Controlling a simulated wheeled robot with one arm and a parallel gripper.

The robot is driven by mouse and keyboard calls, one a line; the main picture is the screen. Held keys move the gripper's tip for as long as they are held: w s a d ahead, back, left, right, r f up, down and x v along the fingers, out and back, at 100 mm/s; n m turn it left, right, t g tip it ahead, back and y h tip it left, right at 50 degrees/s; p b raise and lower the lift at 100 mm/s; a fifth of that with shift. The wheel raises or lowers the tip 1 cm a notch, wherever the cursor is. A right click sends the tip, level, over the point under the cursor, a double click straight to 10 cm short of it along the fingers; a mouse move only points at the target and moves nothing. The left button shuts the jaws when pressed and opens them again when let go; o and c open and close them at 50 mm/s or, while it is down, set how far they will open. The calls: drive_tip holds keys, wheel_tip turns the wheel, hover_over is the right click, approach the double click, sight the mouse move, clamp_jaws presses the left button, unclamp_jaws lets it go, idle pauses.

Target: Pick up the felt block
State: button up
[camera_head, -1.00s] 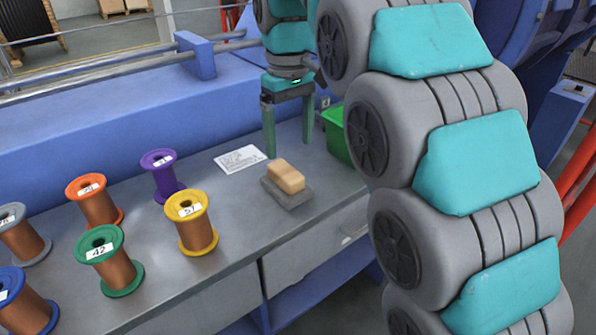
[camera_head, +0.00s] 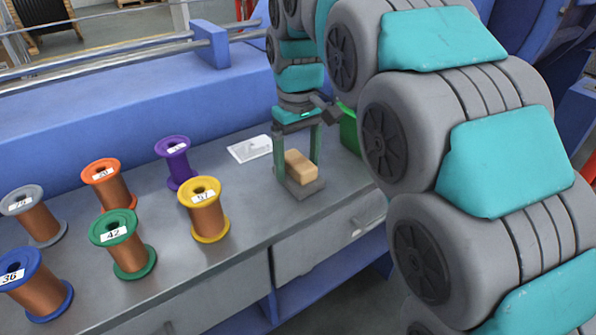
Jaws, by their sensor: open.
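The fingers reach down to about the block's height. I cannot tell whether either finger touches the block.
Several copper-wound spools stand to the left, the nearest with a yellow rim (camera_head: 205,210). A white card (camera_head: 250,149) lies behind the block. A green bin (camera_head: 349,131) stands to the right, partly hidden by my arm. Bare bench (camera_head: 245,220) lies in front.

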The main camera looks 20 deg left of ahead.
sight(298, 161)
clamp_jaws()
idle(0.5)
drive_tip(key=shift+r, duration=0.2)
drive_tip(key=shift+r, duration=1.2)
drive_tip(key=shift+s+r, duration=0.15)
drive_tip(key=shift+r, duration=0.25)
drive_tip(key=s+d+b, duration=0.1)
drive_tip(key=s+d, duration=0.1)
drive_tip(key=s, duration=0.5)
drive_tip(key=s+d+r+b, duration=0.1)
drive_tip(key=s+d, duration=0.1)
drive_tip(key=s, duration=0.6)
drive_tip(key=shift+s+r, duration=0.15)
drive_tip(key=shift+r, duration=0.1)
